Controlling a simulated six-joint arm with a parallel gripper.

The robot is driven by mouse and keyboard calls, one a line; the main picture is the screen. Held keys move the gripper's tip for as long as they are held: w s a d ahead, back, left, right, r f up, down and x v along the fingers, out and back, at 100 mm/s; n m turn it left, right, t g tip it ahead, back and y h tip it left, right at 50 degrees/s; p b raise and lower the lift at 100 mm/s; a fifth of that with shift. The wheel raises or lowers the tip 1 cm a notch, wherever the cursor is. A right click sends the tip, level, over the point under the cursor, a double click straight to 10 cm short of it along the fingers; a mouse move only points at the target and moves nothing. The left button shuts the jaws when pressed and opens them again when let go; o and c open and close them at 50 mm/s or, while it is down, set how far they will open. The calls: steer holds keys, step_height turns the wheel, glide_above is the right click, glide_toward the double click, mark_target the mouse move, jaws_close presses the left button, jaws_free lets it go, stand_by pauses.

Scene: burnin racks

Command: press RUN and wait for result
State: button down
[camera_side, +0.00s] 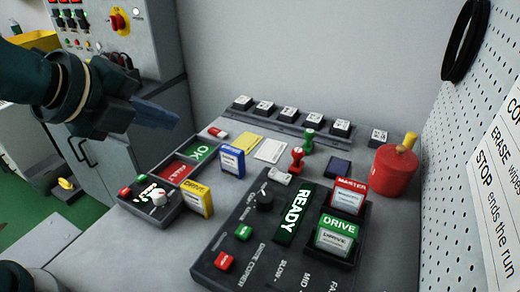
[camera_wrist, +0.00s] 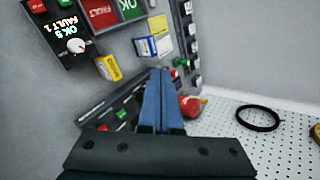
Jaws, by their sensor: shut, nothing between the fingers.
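The dark copier panel (camera_side: 212,268) carries a green button (camera_side: 243,232), a red button (camera_side: 223,260), a black knob (camera_side: 265,201) and a lit display reading READY (camera_side: 296,214). I cannot read a RUN label on either button. A green-labelled DRIVE block (camera_side: 336,235) and a red-labelled MASTER block (camera_side: 348,196) sit in its slots. My gripper (camera_side: 176,121) is shut and empty, raised above the bench at the left, apart from the panel. Its blue fingers (camera_wrist: 160,74) hide part of the panel in the wrist view; a green button (camera_wrist: 121,114) shows left of them.
A counter box (camera_side: 150,202) with a white knob, red FAULT and green OK trays (camera_side: 198,152), a yellow block (camera_side: 196,199) and a blue block (camera_side: 231,160) stand at left. Stamps (camera_side: 297,158) and a red canister (camera_side: 394,170) stand behind. A pegboard (camera_side: 455,150) bounds the right.

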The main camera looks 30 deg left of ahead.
steer(key=w+d+f+m+h, duration=0.1)
steer(key=d+f+m+h, duration=0.1)
steer(key=d+m, duration=0.4)
steer(key=m+g, duration=0.1)
steer(key=m, duration=0.1)
glide_above(244, 233)
steer(key=s, duration=0.1)
step_height(244, 233, down, 3)
steer(key=shift+a+h, duration=0.2)
steer(key=shift+h, duration=0.2)
steer(key=shift+f, duration=4.4)
steer(key=shift+f, duration=0.4)
